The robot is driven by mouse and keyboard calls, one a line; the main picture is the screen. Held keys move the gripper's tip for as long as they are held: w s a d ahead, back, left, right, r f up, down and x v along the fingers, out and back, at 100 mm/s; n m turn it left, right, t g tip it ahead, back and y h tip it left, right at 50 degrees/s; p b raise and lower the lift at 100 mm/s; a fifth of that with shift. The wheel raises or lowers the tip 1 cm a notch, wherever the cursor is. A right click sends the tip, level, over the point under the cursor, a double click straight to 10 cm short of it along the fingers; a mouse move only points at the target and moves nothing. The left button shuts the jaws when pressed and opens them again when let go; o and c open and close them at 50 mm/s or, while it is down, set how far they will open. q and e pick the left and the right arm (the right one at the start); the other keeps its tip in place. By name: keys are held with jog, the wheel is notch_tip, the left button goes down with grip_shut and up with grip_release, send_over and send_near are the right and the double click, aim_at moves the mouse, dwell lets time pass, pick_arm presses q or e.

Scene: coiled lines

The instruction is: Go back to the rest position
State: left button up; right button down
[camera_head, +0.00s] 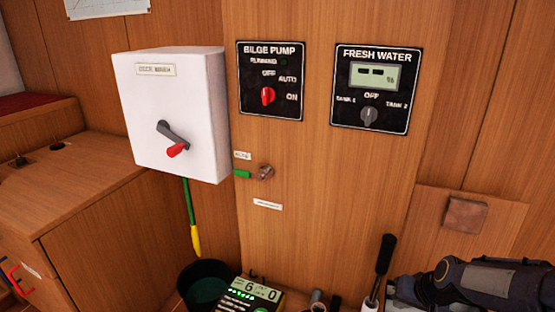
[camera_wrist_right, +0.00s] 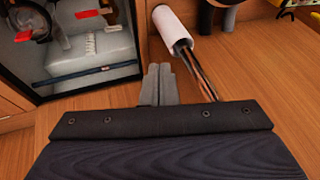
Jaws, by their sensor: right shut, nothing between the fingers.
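My right arm comes in at the lower right of the head view, with its dark gripper (camera_head: 425,290) at the left end, low in front of the wood panel. In the right wrist view the two grey fingers (camera_wrist_right: 158,85) are together with nothing between them. They are over a wooden surface, below a white cylinder. My left gripper is in neither view.
A white switch box (camera_head: 175,100) with a red-tipped lever, a bilge pump panel (camera_head: 270,80) and a fresh water panel (camera_head: 375,88) are on the wall. A dark bucket (camera_head: 203,285) stands below. A white roll (camera_wrist_right: 172,28) with rods is near the fingers.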

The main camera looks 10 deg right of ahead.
jog(key=s+a+r+n+y, duration=0.1)
jog(key=s+a+r+n, duration=0.1)
jog(key=s+a+r, duration=0.45)
jog(key=s+a+r+n+y, duration=0.15)
jog(key=s+a+r, duration=0.25)
jog(key=s+a, duration=0.6)
notch_tip(320, 180, up, 30)
jog(key=s+d+p, duration=0.2)
jog(key=p, duration=2.8)
jog(key=shift+s+f, duration=0.15)
jog(key=shift+f, duration=0.1)
